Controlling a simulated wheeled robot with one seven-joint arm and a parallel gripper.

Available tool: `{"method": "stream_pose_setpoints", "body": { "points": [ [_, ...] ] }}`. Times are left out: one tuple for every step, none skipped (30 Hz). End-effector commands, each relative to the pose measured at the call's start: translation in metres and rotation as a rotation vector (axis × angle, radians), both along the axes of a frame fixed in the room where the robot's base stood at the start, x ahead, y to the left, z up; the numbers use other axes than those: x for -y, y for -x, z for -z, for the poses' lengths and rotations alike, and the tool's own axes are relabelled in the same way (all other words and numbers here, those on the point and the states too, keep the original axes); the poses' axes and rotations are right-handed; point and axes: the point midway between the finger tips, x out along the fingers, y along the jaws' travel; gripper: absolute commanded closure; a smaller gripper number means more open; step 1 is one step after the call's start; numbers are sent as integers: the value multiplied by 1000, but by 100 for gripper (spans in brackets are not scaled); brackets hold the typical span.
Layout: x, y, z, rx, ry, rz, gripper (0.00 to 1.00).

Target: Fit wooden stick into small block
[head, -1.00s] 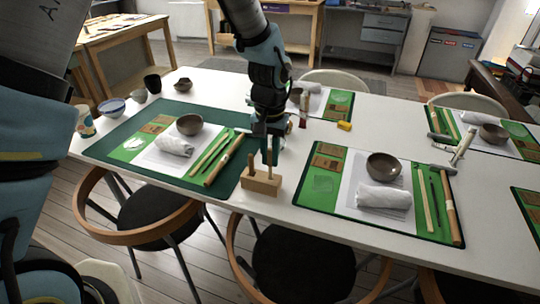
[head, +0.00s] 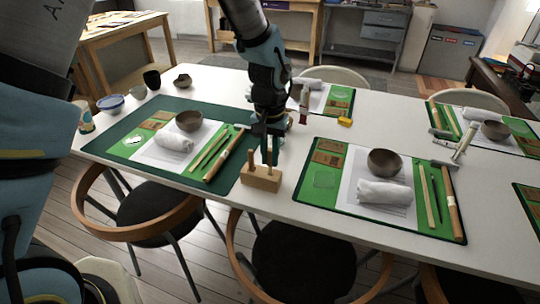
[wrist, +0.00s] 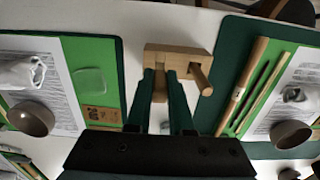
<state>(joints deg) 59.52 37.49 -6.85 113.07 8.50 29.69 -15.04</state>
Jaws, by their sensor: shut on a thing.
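The small block (head: 262,178) is light wood and sits on the white table near its front edge, between two green mats; it also shows in the wrist view (wrist: 188,53). One wooden peg (wrist: 201,79) stands up from the block on its own. My gripper (head: 268,152) is above the block, pointing down. In the wrist view its dark green fingers (wrist: 168,78) are shut on a wooden stick (wrist: 160,86). The stick is roughly upright over the block's other end. Whether its lower end is in a hole or only touching cannot be told.
Left is a dark green mat (head: 100,149) with a bowl, white cloth and wooden tools (head: 224,155). Right is another mat (head: 316,200) with a bowl (head: 384,162) and tools. Chairs stand along the table. Bare table (head: 310,133) shows between the mats.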

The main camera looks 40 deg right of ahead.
Motion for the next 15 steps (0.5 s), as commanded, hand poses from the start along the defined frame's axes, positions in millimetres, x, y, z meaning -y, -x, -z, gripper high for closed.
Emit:
{"method": "stream_pose_setpoints", "body": {
  "points": [
    [0, 0, 0, 0, 0, 0, 100],
    [0, 0, 0, 0, 0, 0, 100],
    [0, 0, 0, 0, 0, 0, 100],
    [0, 0, 0, 0, 0, 0, 100],
    [0, 0, 1, 0, 0, 0, 100],
    [0, 0, 1, 0, 0, 0, 100],
    [0, 0, 2, 0, 0, 0, 100],
    [0, 0, 2, 0, 0, 0, 100],
    [0, 0, 3, 0, 0, 0, 100],
    [0, 0, 4, 0, 0, 0, 100],
    [0, 0, 4, 0, 0, 0, 100],
    [0, 0, 4, 0, 0, 0, 100],
    [0, 0, 4, 0, 0, 0, 100],
    [0, 0, 4, 0, 0, 0, 100],
    [0, 0, 4, 0, 0, 0, 100]
  ]
}}
